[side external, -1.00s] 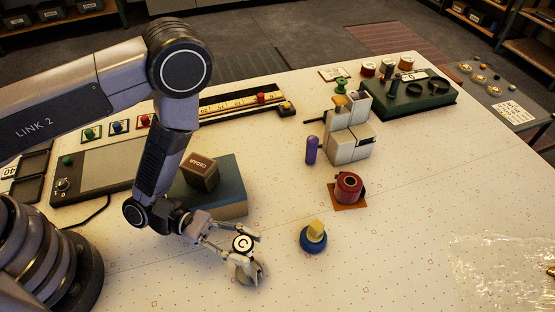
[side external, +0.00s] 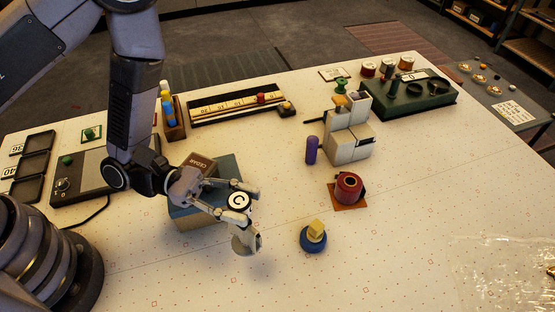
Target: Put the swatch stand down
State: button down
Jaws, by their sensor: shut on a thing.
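The swatch stand (side external: 242,243) seems to be the pale piece in my gripper, with a round black-and-white top marked C and a pale rounded base. My gripper (side external: 244,208) is shut on it, one finger on the far side and one on the near side. The stand looks roughly upright and appears to hang above the white table, in front of the blue-grey block. Its middle is partly hidden by the near finger, and the gap under its base is hard to judge.
The blue-grey block (side external: 184,216) with a brown CEDAR box (side external: 197,165) is close behind my gripper. A blue round piece with a yellow top (side external: 313,238) stands to the right. A red spool (side external: 348,188) and grey blocks (side external: 347,142) are farther back. The front table is clear.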

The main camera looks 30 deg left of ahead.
jog(key=w+a+f+n+t+y, duration=0.1)
jog(key=w+a+n+t+y, duration=0.7)
jog(key=w+a, duration=1.55)
notch_tip(320, 180, down, 8)
jog(key=w+t+h, duration=0.1)
jog(key=t+h, duration=0.1)
jog(key=h, duration=0.1)
jog(key=shift+w+f+t, duration=0.2)
jog(key=shift+w+t, duration=0.1)
jog(key=shift+w, duration=0.1)
jog(key=c, duration=0.7)
grip_release()
jog(key=shift+f, duration=0.15)
